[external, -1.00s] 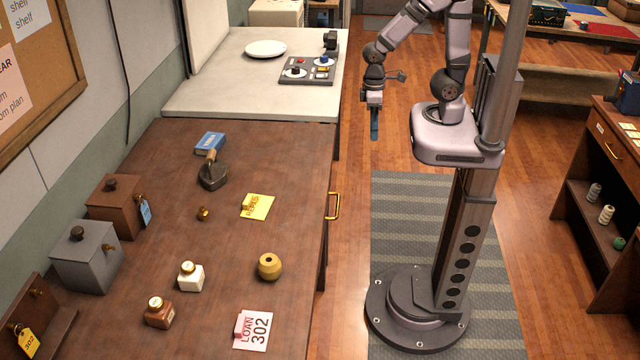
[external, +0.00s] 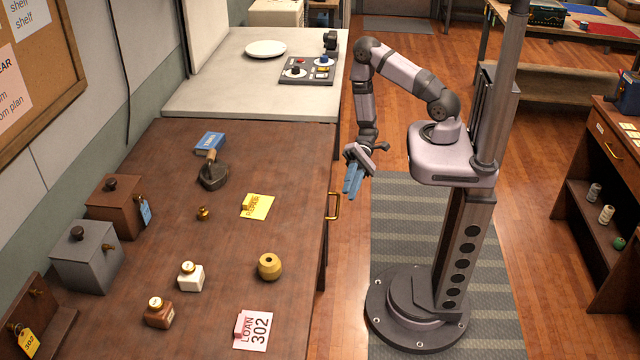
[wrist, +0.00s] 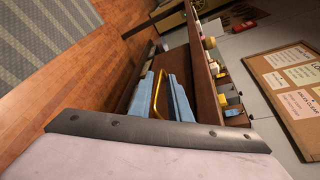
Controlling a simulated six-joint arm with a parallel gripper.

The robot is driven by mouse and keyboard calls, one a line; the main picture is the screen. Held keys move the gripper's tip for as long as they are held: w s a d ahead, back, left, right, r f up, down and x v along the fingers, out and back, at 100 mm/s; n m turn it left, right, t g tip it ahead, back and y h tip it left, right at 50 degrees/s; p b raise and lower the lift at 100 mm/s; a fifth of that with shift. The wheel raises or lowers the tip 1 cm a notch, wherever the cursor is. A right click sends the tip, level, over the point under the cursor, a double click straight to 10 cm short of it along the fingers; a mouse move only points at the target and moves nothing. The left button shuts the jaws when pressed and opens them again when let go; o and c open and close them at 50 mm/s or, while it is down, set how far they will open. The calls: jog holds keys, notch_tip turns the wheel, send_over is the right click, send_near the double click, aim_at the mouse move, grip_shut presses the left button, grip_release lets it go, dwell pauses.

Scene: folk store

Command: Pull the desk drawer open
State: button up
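The brown desk (external: 285,240) stands at the left. The desk drawer's gold bar handle (external: 333,206) sticks out from its right-hand front face, and the drawer looks shut. My gripper (external: 351,193), with blue fingers, hangs in the air just right of the handle, apart from it. In the wrist view the two fingers (wrist: 161,84) are spread with a gap between them. The gold handle (wrist: 157,95) shows in that gap, partly hidden by the fingers. Nothing is held. The drawer front is mostly hidden in the external view.
The floor between desk and my base is clear.

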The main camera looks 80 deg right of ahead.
aim_at(338, 206)
jog(key=shift+m+t, duration=0.6)
jog(key=shift+t, duration=0.2)
jog(key=shift+w+a+f+p, duration=0.25)
jog(key=shift+w+a+f, duration=0.35)
jog(key=shift+a, duration=0.4)
jog(key=shift+w+a+f+p, duration=0.25)
jog(key=shift+w+a+f, duration=0.35)
jog(key=shift+a, duration=0.45)
jog(key=shift+w+a+f+p, duration=0.25)
jog(key=shift+w+a+f, duration=0.3)
jog(key=shift+a, duration=0.45)
jog(key=shift+w+r, duration=0.1)
jog(key=shift+c, duration=0.3)
grip_shut()
